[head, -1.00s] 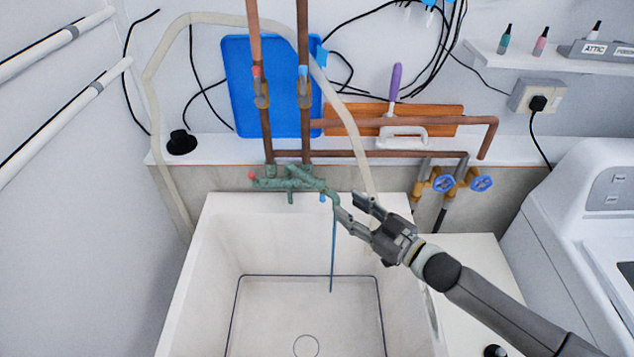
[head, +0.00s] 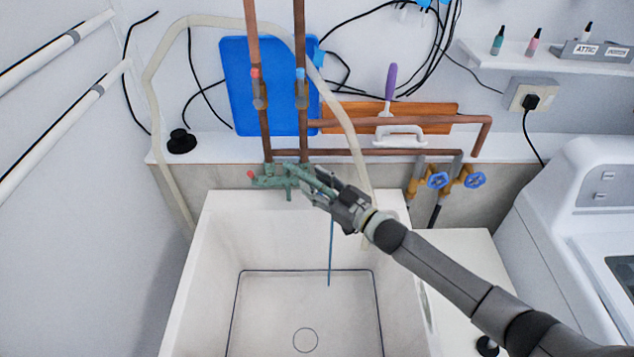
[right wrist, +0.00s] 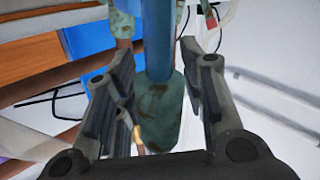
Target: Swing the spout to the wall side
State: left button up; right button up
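The green, weathered faucet (head: 272,181) sits on the wall behind the white sink, with a red tip at its left end. Its spout (head: 312,180) points right and toward the front, over the sink's back part. A thin blue strand (head: 331,252) hangs below the spout end into the basin. My right gripper (head: 318,192) is at the spout's outer end and partly hides it. In the right wrist view the green spout (right wrist: 160,112) lies between the two fingers, which stand apart around it; firm contact is not clear. My left gripper is not in view.
The white sink (head: 208,262) is below. Copper pipes (head: 300,120) rise behind the faucet, and a pale hose (head: 350,130) loops down beside my right gripper. Blue-handled valves (head: 475,180) and a white washing machine (head: 570,215) are to the right.

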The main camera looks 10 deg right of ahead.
jog(key=shift+c, duration=0.2)
grip_shut()
dwell(0.3)
